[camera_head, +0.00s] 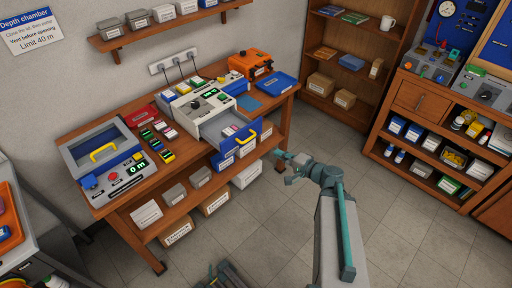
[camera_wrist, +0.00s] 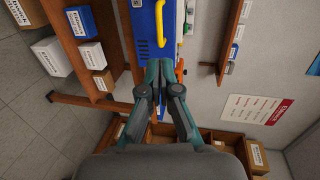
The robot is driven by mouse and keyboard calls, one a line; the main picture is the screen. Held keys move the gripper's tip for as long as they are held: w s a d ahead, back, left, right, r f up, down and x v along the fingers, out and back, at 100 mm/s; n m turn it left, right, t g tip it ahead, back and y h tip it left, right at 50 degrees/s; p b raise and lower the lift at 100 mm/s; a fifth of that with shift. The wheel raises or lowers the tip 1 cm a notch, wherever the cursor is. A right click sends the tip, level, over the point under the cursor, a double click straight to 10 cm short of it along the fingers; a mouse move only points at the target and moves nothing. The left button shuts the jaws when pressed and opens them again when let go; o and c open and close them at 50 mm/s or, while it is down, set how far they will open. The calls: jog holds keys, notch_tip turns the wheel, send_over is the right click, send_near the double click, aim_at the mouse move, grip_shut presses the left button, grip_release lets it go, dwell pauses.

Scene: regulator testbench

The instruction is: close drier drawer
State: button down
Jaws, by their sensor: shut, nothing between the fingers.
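The drier (camera_head: 207,100) is a pale grey machine on the wooden bench. Its drawer (camera_head: 228,127) stands out toward the room, with white walls, a few small items inside, a blue front and a yellow handle (camera_head: 240,141). My gripper (camera_head: 281,156) is to the right of the drawer front, apart from it in the head view. In the wrist view my gripper (camera_wrist: 161,66) is shut and empty. The blue drawer front (camera_wrist: 145,35) and its yellow handle (camera_wrist: 156,22) show beyond the fingertips. Whether the fingertips touch the front cannot be told.
The chamber with a blue-edged lid (camera_head: 97,147) stands at the bench's left. An orange case (camera_head: 250,65) and a blue tray (camera_head: 277,82) are at its right end. Boxes (camera_head: 247,173) fill the shelf below.

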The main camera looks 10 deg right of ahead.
jog(key=b, duration=1.2)
send_near(250, 139)
jog(key=x, duration=0.6)
jog(key=shift+a, duration=0.15)
jog(key=shift+w+a+f, duration=0.15)
jog(key=shift+w+a, duration=0.1)
jog(key=shift+w, duration=0.15)
